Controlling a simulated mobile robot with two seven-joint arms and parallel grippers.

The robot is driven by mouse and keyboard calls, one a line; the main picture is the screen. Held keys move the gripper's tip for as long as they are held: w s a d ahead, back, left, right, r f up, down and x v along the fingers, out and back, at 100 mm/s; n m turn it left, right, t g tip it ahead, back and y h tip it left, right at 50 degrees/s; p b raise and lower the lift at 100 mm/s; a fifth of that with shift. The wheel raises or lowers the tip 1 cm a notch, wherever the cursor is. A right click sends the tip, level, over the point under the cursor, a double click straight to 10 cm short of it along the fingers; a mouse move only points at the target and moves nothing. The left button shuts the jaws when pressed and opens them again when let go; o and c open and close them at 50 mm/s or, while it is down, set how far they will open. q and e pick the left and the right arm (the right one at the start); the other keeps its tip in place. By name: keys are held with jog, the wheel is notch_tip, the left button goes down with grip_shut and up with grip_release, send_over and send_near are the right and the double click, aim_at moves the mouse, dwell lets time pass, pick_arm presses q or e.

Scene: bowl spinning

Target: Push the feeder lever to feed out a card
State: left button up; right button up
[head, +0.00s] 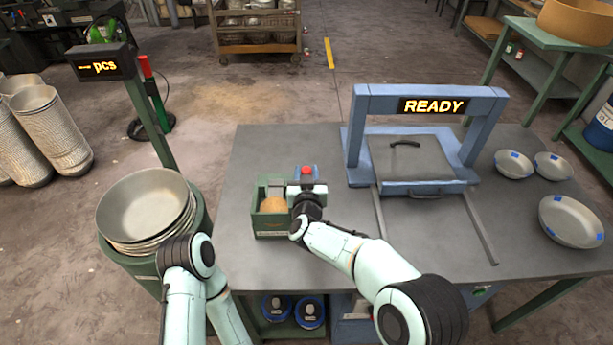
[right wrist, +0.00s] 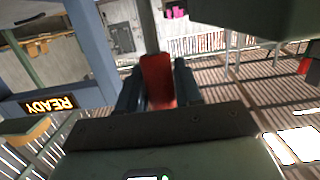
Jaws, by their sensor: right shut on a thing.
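The card feeder is a small green box (head: 270,221) on the grey table, with a round tan piece (head: 273,204) in its open front. Its lever has a red knob (head: 306,170) at the box's right side. My right gripper (head: 306,187) is at the lever, beside the box. In the right wrist view the red lever part (right wrist: 158,78) stands between the two dark fingers, and the gripper is shut on it. I cannot make out a card. My left arm shows at the lower left, but its gripper is not in view.
A blue frame press (head: 357,130) with a READY sign (head: 432,106) stands right of the feeder. Several bowls with blue marks (head: 571,220) lie at the table's right. A stack of metal bowls (head: 145,205) stands at left beside a "pcs" display (head: 102,67).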

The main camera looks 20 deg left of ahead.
pick_arm(q)
jog(key=shift+w+r, duration=0.25)
jog(key=shift+r, duration=0.15)
pick_arm(e)
jog(key=shift+w+a+r, duration=0.1)
jog(key=shift+w+a, duration=0.05)
jog(key=shift+w, duration=0.45)
pick_arm(q)
jog(key=shift+w+r+p, duration=0.25)
jog(key=shift+r+p, duration=0.3)
jog(key=shift+w+r+p, duration=0.25)
jog(key=shift+r+p, duration=0.25)
jog(key=shift+p, duration=0.05)
pick_arm(e)
jog(key=shift+r+x, duration=0.1)
jog(key=shift+x, duration=0.6)
jog(key=shift+r+x, duration=0.15)
jog(key=shift+x, duration=0.6)
jog(key=shift+f, duration=0.15)
